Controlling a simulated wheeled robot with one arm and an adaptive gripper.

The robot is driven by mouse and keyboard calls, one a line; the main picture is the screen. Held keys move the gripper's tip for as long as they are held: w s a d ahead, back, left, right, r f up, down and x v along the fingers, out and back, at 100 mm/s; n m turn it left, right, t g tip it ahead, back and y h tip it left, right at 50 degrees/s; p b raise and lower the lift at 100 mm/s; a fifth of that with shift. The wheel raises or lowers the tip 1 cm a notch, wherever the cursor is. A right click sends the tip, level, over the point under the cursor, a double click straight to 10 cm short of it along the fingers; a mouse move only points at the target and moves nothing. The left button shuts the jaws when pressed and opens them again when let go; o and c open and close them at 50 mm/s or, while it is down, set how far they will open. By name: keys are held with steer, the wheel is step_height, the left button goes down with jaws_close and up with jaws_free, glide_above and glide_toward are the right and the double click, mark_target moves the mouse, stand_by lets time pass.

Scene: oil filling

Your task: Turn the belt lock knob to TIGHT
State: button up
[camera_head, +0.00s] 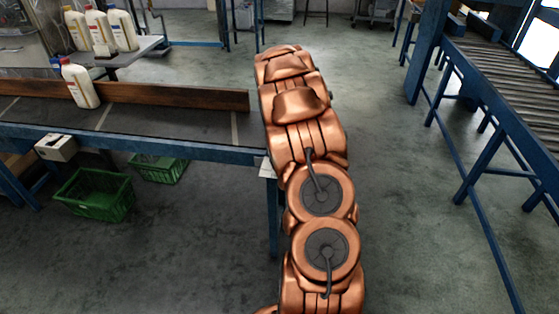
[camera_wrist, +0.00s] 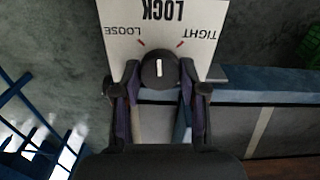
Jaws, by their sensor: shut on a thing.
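The belt lock knob (camera_wrist: 158,75) is a round dark knob with a short white mark, on a white panel (camera_wrist: 162,22) in the wrist view. The panel's lettering appears upside down: LOCK in the middle, LOOSE on the left, TIGHT on the right, with a red tick by each of the two positions. The white mark stands nearly upright in the picture, between the two ticks. My gripper (camera_wrist: 159,72) is shut on the knob, one finger on each side. In the head view my arm hides the gripper and knob.
A conveyor belt (camera_head: 185,122) with a blue frame and brown side rail lies left of my arm, carrying a white bottle (camera_head: 80,85). Green crates (camera_head: 95,195) stand below. A roller conveyor (camera_head: 500,75) is at right, with open floor between.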

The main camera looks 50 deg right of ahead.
steer(key=m+b, duration=0.1)
steer(key=m, duration=0.4)
steer(key=shift+b, duration=0.4)
steer(key=shift+m+b, duration=0.45)
steer(key=shift+m, duration=1.95)
steer(key=o, duration=1.1)
steer(key=shift+o, duration=0.2)
step_height(320, 180, up, 12)
